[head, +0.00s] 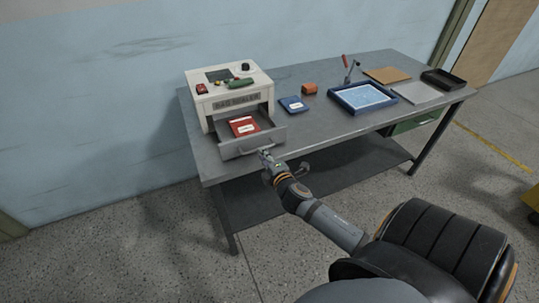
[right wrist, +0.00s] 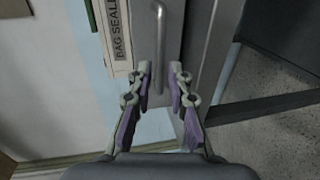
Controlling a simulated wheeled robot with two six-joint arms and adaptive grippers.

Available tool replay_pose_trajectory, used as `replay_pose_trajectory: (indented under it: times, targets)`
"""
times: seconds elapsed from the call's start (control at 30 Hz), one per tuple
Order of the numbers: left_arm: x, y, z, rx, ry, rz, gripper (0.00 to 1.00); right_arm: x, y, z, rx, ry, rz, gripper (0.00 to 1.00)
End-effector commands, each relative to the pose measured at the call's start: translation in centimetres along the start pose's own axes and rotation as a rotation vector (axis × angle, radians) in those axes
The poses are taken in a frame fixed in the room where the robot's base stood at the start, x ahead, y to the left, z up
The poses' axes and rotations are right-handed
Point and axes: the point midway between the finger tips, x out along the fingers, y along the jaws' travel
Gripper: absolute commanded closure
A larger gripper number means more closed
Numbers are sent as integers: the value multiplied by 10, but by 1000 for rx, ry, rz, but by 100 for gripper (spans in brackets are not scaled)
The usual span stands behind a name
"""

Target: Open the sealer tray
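The white bag sealer (head: 232,97) stands at the left end of the table. Its grey tray (head: 238,149) sticks out of the front, drawn out, with a red packet (head: 244,126) lying in it. My right gripper (head: 265,154) is at the tray's front, close to its handle. In the right wrist view the right gripper (right wrist: 160,70) is open, its fingers spread either side of the metal handle (right wrist: 156,45). The handle's near end shows between the fingers; I cannot tell whether they touch it. My left gripper is not in view.
On the grey table (head: 315,128) are a blue packet (head: 294,104), an orange block (head: 309,88), a blue-rimmed tray (head: 362,97), a brown board (head: 387,75), a grey sheet (head: 418,93) and a black tray (head: 443,79). The floor in front is clear.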

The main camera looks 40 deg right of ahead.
Motion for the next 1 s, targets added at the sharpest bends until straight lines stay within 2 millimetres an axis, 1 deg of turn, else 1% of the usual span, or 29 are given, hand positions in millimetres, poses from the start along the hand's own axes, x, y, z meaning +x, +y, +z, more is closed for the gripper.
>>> replay_pose_trajectory:
  times: [0.03,0.1,0.2,0.33,0.47,0.9,0.97,1.0]
  targets:
    - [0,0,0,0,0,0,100,-13,-2,0,-4,3,-3,81]
    - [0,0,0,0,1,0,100,-29,-1,0,-5,3,-3,81]
    - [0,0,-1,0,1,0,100,-47,-1,0,-3,2,-3,81]
    - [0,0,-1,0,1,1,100,-60,0,0,-2,0,-1,81]
    - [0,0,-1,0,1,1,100,-64,0,0,0,0,1,81]
    - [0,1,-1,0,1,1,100,-63,0,0,0,0,0,81]
    - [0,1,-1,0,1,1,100,-62,-4,2,4,-4,-7,81]
    - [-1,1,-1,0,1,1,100,-60,-11,5,13,-11,-23,81]
